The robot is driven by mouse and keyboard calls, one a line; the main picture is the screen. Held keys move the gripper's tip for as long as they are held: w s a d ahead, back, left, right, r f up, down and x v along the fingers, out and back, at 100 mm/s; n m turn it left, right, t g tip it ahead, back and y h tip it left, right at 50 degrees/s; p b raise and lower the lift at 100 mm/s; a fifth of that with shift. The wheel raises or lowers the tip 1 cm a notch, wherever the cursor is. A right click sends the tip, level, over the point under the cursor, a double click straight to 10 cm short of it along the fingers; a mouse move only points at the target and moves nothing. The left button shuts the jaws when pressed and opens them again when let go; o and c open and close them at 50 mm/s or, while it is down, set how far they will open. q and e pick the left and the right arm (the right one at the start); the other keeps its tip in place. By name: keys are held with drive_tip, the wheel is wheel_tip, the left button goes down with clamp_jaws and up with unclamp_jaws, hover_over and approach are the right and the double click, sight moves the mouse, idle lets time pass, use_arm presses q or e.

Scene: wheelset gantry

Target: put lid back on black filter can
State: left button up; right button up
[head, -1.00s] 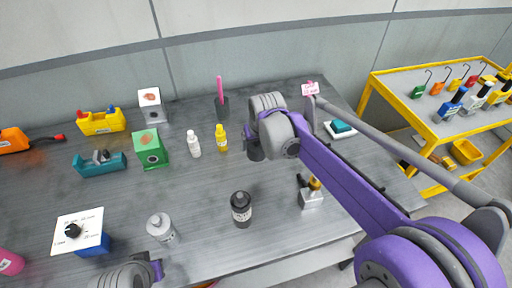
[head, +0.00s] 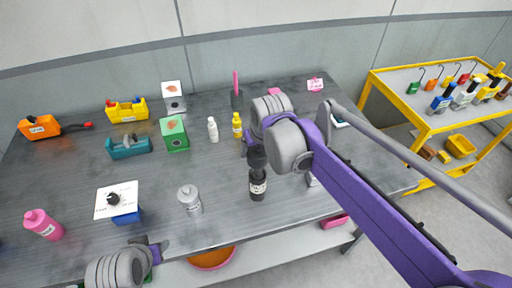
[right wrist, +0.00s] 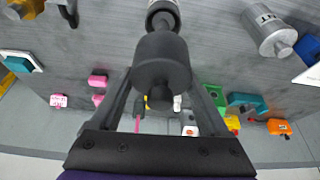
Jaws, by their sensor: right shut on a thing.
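The black filter can (head: 258,187) stands upright near the front middle of the table, with a pale label on its side. My right gripper (head: 256,145) is shut on a black lid (head: 257,159), which is right above the can's top in the head view. In the right wrist view the dark lid (right wrist: 160,62) is between the fingers, and part of the can (right wrist: 163,12) shows beyond it. I cannot tell whether lid and can touch. My left gripper (head: 152,252) is at the table's front edge, away from the can; its jaws are not clear.
A grey can (head: 190,200) stands left of the black can. White (head: 213,131) and yellow (head: 237,126) bottles and a green box (head: 174,134) stand behind. My right arm hides part of the table's right side. A yellow cart (head: 440,125) stands at right.

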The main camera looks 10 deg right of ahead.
wheel_tip(320, 180, down, 4)
drive_tip(key=shift+s+f+b, duration=0.1)
drive_tip(key=shift+b, duration=0.85)
use_arm(q)
drive_tip(key=shift+g, duration=0.3)
drive_tip(key=shift+s+f+b, duration=0.15)
drive_tip(key=shift+s+f, duration=0.25)
drive_tip(key=shift+f, duration=0.35)
drive_tip(key=shift+s+f+b, duration=0.15)
drive_tip(key=shift+s+f, duration=0.3)
drive_tip(key=shift+f, duration=0.35)
drive_tip(key=shift+s+f+b, duration=0.15)
drive_tip(key=shift+s+f, duration=0.25)
drive_tip(key=shift+f, duration=0.35)
use_arm(e)
drive_tip(key=shift+f, duration=0.9)
drive_tip(key=shift+f, duration=0.15)
drive_tip(key=o, duration=1.2)
drive_tip(key=shift+r+p, duration=1.7)
drive_tip(key=shift+r, duration=1.85)
use_arm(q)
drive_tip(key=w+r, duration=0.2)
drive_tip(key=r, duration=0.1)
drive_tip(key=w+r, duration=0.1)
drive_tip(key=r, duration=0.1)
drive_tip(key=shift+r, duration=0.1)
